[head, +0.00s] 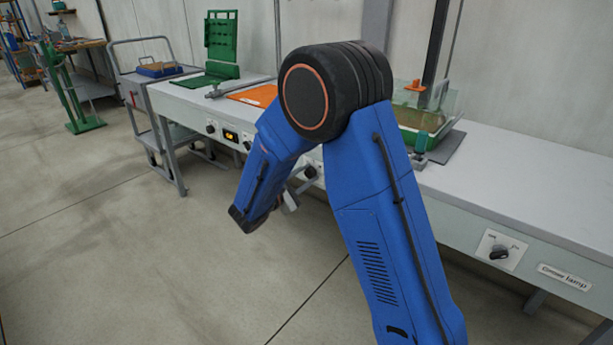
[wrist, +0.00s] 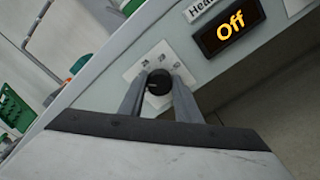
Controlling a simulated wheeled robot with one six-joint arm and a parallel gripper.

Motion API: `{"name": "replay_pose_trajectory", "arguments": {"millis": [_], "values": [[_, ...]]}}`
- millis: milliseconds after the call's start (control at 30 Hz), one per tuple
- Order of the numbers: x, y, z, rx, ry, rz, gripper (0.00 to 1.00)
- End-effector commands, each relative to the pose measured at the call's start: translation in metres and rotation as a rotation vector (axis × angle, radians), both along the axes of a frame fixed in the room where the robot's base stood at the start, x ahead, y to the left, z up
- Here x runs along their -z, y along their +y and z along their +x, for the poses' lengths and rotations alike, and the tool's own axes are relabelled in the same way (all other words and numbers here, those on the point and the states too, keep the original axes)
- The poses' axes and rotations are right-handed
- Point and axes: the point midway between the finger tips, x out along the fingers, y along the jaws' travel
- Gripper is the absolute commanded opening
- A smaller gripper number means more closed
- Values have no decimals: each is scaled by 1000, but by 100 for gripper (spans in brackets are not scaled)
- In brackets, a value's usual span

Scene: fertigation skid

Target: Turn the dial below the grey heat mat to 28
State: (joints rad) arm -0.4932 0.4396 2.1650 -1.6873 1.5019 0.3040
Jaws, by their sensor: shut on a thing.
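The grey mat (head: 447,148) lies on the bench at right, partly under a clear-walled tray and partly behind my arm. A black dial (wrist: 158,82) on a white marked plate sits on the bench's front panel in the wrist view. My gripper (wrist: 158,92) is shut on this dial, one finger on each side. The display (wrist: 231,30) beside the dial reads "Off" in amber. Its label is cut off after "Hea". The dial's pointer and small marks are too blurred to read. In the head view, my gripper (head: 293,197) is mostly hidden by my arm, close to the panel.
An orange mat (head: 255,95) and a green mat (head: 197,81) lie farther left on the bench. Another dial (head: 210,128) and a lit display (head: 230,135) are on the panel below. The grow lamp dial (head: 499,253) is at right. The floor in front is clear.

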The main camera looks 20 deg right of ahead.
Motion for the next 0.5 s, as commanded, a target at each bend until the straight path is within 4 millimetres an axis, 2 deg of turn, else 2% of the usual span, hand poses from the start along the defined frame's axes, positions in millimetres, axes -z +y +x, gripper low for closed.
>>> {"name": "replay_pose_trajectory", "arguments": {"millis": [500], "values": [[2, 0, -1, 1, -393, 286, 8]]}}
